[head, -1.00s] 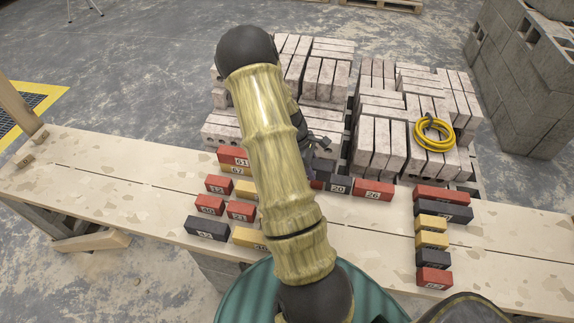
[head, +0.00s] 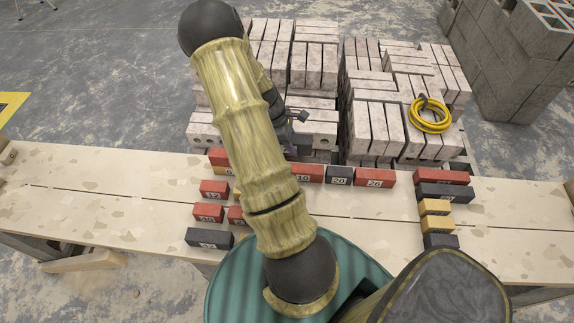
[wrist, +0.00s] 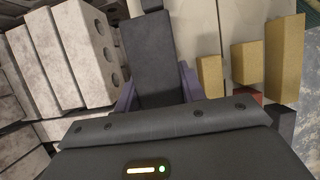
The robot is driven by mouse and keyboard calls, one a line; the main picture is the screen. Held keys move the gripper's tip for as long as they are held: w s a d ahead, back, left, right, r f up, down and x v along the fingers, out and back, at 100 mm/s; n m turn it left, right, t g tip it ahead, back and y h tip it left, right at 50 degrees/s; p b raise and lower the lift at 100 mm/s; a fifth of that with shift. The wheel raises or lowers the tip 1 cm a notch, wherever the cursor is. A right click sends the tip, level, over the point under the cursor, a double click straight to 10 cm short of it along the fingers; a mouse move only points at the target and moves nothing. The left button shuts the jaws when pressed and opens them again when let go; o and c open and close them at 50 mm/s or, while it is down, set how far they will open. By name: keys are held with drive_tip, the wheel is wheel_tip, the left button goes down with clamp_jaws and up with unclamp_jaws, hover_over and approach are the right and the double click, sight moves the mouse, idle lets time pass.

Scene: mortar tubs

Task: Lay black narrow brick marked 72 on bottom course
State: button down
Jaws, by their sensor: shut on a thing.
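My gripper (wrist: 157,92) is shut on a dark, narrow brick (wrist: 155,55), held between its purple fingers in the wrist view. No number shows on this brick, so I cannot read whether it is 72. In the head view my gripper (head: 292,150) is mostly hidden behind my arm, by the plank's back edge. Along that edge lies a row of bricks: a red one marked 10 (head: 306,173), a black one marked 20 (head: 339,175) and a red one marked 26 (head: 374,177). The row's left part is hidden by my arm.
Loose bricks lie left on the plank (head: 110,205), including red 12 (head: 214,189) and a black brick (head: 209,238). More bricks stand in a column at right, with a red brick (head: 442,177) at its back. Pale block stacks (head: 385,105) with a yellow hose coil (head: 430,115) stand behind.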

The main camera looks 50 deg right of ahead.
drive_tip(key=shift+f, duration=2.9)
drive_tip(key=shift+f+p, duration=0.35)
drive_tip(key=shift+f, duration=1.7)
drive_tip(key=shift+f, duration=0.15)
drive_tip(key=c, duration=0.8)
unclamp_jaws()
drive_tip(key=shift+c, duration=0.2)
drive_tip(key=b+v, duration=0.1)
drive_tip(key=v, duration=1.1)
